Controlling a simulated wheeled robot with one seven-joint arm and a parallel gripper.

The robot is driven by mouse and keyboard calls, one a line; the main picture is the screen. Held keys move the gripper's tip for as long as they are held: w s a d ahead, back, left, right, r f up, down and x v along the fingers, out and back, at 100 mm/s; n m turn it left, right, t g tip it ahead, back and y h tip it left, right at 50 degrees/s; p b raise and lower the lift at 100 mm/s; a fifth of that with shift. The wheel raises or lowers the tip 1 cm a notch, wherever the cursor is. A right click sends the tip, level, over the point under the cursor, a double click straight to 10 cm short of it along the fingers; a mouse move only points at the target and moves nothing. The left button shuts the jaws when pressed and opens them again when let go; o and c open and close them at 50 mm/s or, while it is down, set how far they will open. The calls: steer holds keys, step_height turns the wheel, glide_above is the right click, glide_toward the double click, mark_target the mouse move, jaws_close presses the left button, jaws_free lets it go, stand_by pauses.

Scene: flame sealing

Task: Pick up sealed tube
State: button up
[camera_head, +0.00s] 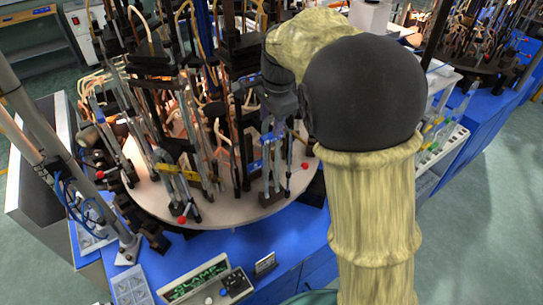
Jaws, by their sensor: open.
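My gripper (278,125) is in the middle of the head view, at the right front side of the round sealing machine. It points down and is open, partly hidden behind my arm's fabric sleeve and black joint. Several thin upright tubes and holders stand around the pale round plate (235,210) of the machine. Grey metal uprights stand just below my gripper near the plate's right edge. I cannot tell which tube is the sealed one. I see no tube clearly between the fingers, and the space between them is too small to make out.
The blue bench (210,250) carries the machine. A control box (195,283) with a lit green display stands at its front. A white rack (440,140) with tubes is to the right, behind my arm. Hoses and rods crowd the machine. Open floor lies at right.

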jaws_close()
steer(key=shift+r, duration=0.1)
steer(key=shift+r+b, duration=0.65)
steer(key=shift+r, duration=1.05)
steer(key=s+d+b, duration=0.6)
steer(key=s+d, duration=0.4)
steer(key=s, duration=0.5)
steer(key=shift+w, duration=0.1)
